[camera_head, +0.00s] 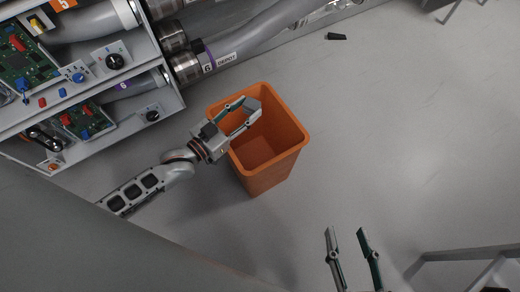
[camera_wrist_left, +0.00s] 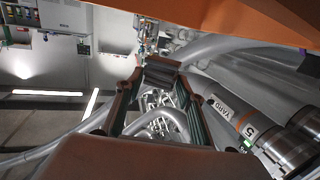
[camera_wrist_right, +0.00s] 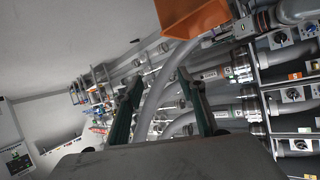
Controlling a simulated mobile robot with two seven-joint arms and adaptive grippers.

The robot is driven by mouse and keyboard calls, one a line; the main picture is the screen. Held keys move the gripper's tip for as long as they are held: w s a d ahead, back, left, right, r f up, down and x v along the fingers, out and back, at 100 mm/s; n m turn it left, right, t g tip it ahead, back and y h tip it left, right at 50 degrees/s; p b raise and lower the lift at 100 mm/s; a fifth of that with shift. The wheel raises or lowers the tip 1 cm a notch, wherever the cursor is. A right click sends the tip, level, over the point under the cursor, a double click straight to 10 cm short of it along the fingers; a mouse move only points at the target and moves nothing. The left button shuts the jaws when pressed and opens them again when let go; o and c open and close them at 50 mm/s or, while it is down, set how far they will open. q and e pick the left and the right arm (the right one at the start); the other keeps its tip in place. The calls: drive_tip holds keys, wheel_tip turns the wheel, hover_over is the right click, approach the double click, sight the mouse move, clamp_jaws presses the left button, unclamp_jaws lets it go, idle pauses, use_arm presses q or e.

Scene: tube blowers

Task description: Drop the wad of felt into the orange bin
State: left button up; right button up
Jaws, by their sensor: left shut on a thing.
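The orange bin (camera_head: 292,137) stands on the grey floor, open at the top. My left gripper (camera_head: 251,106) is over the bin's opening, its fingertips above the inside. It is shut on a small grey thing, which I take to be the wad of felt (camera_wrist_left: 160,74); it shows between the fingertips in the left wrist view and is hard to make out in the head view. The bin's orange wall also crosses the top of the left wrist view (camera_wrist_left: 230,18). My right gripper (camera_head: 346,231) is open and empty, below and right of the bin.
A shelf unit (camera_head: 160,75) with circuit boards and knobs stands at the upper left. Grey tubes (camera_head: 265,38) with metal collars run along the top. A small dark object (camera_head: 336,36) lies on the floor. A metal frame (camera_head: 465,254) is at the lower right. The floor right of the bin is clear.

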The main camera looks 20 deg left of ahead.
use_arm(q)
wheel_tip(320, 180, down, 2)
drive_tip(key=shift+s+b, duration=0.15)
drive_tip(key=shift+b, duration=0.25)
drive_tip(key=shift+r, duration=0.1)
use_arm(e)
drive_tip(key=shift+s+a+m, duration=0.2)
drive_tip(key=shift+a+m, duration=0.5)
drive_tip(key=shift+a, duration=0.25)
use_arm(q)
drive_tip(key=o, duration=1)
use_arm(e)
drive_tip(key=shift+d, duration=0.15)
use_arm(q)
drive_tip(key=shift+s+a, duration=0.1)
drive_tip(key=shift+s, duration=0.05)
drive_tip(key=v, duration=1.1)
drive_tip(key=shift+s+a, duration=0.1)
drive_tip(key=shift+s, duration=0.1)
